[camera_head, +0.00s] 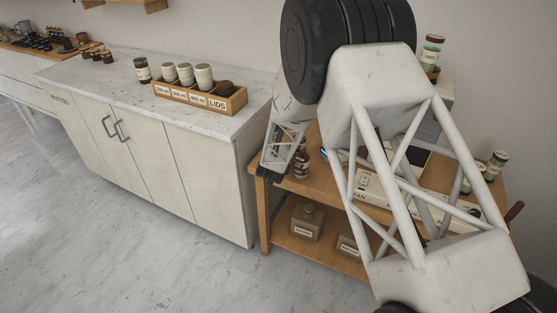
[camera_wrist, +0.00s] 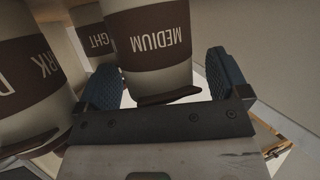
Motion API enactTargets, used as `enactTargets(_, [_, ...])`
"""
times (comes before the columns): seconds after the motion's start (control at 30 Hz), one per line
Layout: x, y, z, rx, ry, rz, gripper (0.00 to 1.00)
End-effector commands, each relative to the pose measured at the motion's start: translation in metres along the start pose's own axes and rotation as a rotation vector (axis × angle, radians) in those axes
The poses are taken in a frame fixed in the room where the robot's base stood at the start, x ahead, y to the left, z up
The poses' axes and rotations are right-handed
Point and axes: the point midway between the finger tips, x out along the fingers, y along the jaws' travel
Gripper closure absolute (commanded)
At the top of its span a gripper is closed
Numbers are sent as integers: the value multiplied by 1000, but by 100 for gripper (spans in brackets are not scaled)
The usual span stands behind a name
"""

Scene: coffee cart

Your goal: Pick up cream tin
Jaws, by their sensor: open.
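A cream tin with a brown band reading MEDIUM (camera_wrist: 152,45) stands in the wrist view, its lettering upside down there. My gripper (camera_wrist: 166,82) is open, with one blue-grey finger on each side of this tin. I cannot tell whether either finger touches it. Similar cream and brown tins marked DARK (camera_wrist: 32,65) and LIGHT (camera_wrist: 97,40) are close by on the left. In the head view my gripper (camera_head: 273,168) is at the left end of the wooden cart (camera_head: 325,190), beside a dark bottle-like container (camera_head: 301,164). My arm hides much of the cart top.
The white counter (camera_head: 110,85) on the left holds a wooden lids box (camera_head: 205,98) with cup stacks and a dark jar (camera_head: 142,70). Square containers (camera_head: 307,221) sit on the cart's lower shelf. The floor in front is clear.

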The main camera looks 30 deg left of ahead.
Motion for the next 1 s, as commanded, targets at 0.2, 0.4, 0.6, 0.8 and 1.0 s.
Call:
enactTargets(0.2, [0,0,0,0,0,0,7])
enactTargets(0.4, [0,0,0,0,0,0,30])
enactTargets(0.6, [0,0,0,0,0,0,60])
enactTargets(0.8, [0,0,-1,0,1,0,70])
enactTargets(1.0, [-1,0,-2,0,1,0,70])
